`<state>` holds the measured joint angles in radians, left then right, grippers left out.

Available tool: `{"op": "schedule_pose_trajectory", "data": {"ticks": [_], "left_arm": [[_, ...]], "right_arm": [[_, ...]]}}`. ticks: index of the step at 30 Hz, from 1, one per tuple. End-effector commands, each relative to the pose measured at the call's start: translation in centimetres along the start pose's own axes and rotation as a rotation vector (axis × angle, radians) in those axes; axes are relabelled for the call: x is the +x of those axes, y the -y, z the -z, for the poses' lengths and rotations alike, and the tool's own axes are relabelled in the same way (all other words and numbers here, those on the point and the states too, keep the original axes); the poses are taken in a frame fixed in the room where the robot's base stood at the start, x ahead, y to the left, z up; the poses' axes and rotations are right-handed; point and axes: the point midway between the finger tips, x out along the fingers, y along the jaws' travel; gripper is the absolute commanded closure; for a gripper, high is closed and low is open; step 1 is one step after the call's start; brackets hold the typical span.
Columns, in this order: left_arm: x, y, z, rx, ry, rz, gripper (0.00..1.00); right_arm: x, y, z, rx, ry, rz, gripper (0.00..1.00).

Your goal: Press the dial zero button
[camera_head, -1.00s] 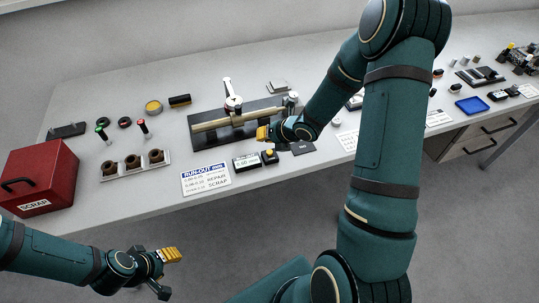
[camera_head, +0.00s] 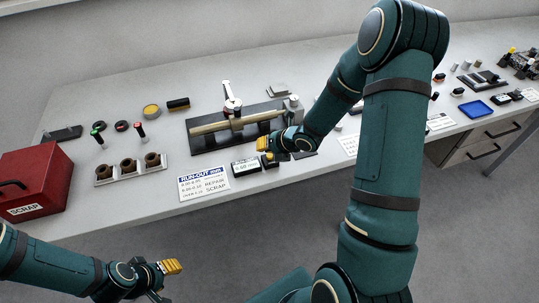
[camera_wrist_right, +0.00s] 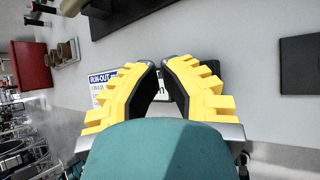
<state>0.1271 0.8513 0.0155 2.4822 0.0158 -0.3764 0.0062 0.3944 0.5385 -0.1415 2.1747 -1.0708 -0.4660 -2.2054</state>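The dial zero button is on a small black box (camera_head: 270,162) at the bench's front, right of the dial readout (camera_head: 246,167). Its yellow top is mostly hidden by my right gripper (camera_head: 263,144). The right gripper's yellow fingers are just above and behind the box in the head view; I cannot tell whether they touch it. In the right wrist view the fingertips (camera_wrist_right: 159,64) meet or nearly meet, with nothing held. A dial gauge (camera_head: 232,103) stands over a shaft on a black fixture (camera_head: 205,143). My left gripper (camera_head: 172,267) hangs in front of the bench, its opening unclear.
A run-out card (camera_head: 204,184) lies left of the readout. A rack of brown parts (camera_head: 106,179) and a red scrap box (camera_head: 30,185) are farther left. A blue tray (camera_head: 476,107) is at right. My right arm covers part of the bench.

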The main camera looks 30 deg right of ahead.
Motion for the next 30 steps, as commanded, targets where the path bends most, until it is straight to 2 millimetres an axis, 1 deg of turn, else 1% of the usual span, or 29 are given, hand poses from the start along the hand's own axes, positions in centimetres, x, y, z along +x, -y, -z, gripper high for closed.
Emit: {"op": "schedule_pose_trajectory", "data": {"ticks": [23,30], "left_arm": [[0.02,0.01,0.00,0.000,0.000,0.000,0.53],[0.75,0.28,-0.10,0.000,0.000,0.000,0.53]], "right_arm": [[0.02,0.01,0.01,0.000,0.000,0.000,1.00],[0.38,0.29,0.27,0.001,0.000,0.000,1.00]]}}
